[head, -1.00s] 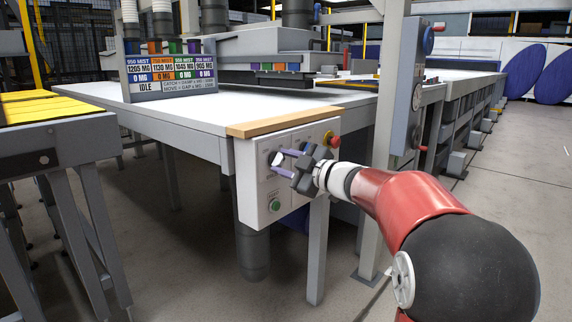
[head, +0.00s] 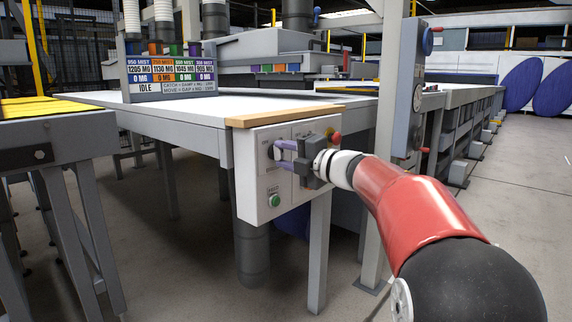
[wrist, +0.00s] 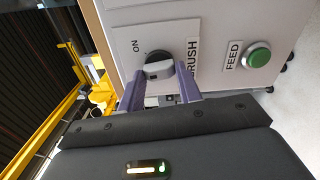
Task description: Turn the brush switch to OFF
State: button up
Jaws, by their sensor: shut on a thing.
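The brush switch (wrist: 158,69) is a dark round knob with a grey handle, on a white plate marked ON and BRUSH. The OFF mark is not visible. In the head view the switch (head: 269,151) is on the front of the white control box (head: 252,200), partly hidden by my fingers. My gripper (wrist: 160,74) has its two purple fingers on either side of the grey handle, shut on it. In the head view my gripper (head: 279,156) reaches in from the right. I cannot tell which mark the handle points to.
The green FEED button (wrist: 257,55) is to the right of the switch in the wrist view. A red stop button (head: 335,138) is near my wrist. A wooden edge (head: 285,116) tops the box. A grey post (head: 387,150) stands close beyond my arm.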

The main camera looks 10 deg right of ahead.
jog(key=n+b, duration=0.2)
jog(key=n, duration=0.1)
jog(key=n+b, duration=0.1)
jog(key=shift+f+n, duration=0.3)
jog(key=shift+r+n+b, duration=0.1)
jog(key=shift+n+b, duration=0.75)
jog(key=shift+n, duration=0.55)
jog(key=o, duration=1)
jog(key=shift+r, duration=0.1)
jog(key=v, duration=0.7)
jog(key=shift+s+d, duration=0.25)
jog(key=shift+d, duration=0.05)
